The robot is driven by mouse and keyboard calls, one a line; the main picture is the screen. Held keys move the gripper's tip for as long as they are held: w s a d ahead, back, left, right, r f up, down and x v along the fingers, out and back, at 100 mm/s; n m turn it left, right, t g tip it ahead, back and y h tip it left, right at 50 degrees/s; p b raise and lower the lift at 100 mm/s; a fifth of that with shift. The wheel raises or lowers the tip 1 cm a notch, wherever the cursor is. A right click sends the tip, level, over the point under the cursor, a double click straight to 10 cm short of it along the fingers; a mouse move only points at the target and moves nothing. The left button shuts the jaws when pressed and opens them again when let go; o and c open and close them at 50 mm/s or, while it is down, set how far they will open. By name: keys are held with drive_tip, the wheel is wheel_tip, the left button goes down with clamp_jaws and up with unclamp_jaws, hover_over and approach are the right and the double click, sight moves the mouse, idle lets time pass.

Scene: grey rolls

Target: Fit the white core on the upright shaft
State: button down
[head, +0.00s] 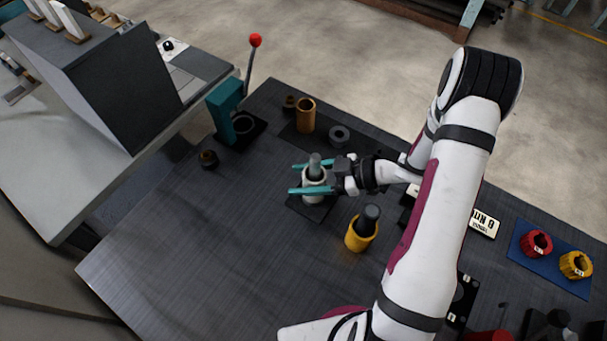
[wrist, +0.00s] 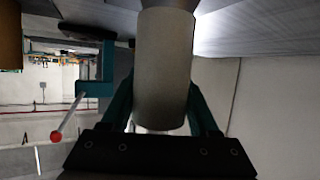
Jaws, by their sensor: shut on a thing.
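The white core (head: 314,189) stands upright near the middle of the dark bench in the head view, over a dark square base plate (head: 312,210). The top of the grey upright shaft (head: 315,160) sticks out above the core, so the core looks to be around it. My gripper (head: 293,178) reaches in from the right with its teal fingers on both sides of the core, shut on it. In the wrist view the core (wrist: 165,70) fills the middle between the fingers (wrist: 163,112). Whether the core rests fully on the base is unclear.
A yellow cup with a dark plug (head: 360,235) stands close to the front right of the core. A brown-gold sleeve (head: 305,115) and a dark grey ring (head: 339,136) lie behind. A teal lever press (head: 228,110) stands back left. The bench's front left is clear.

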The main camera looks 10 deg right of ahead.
drive_tip(key=shift+f, duration=0.15)
drive_tip(key=shift+c, duration=0.3)
unclamp_jaws()
drive_tip(key=v, duration=1.5)
drive_tip(key=shift+d, duration=0.35)
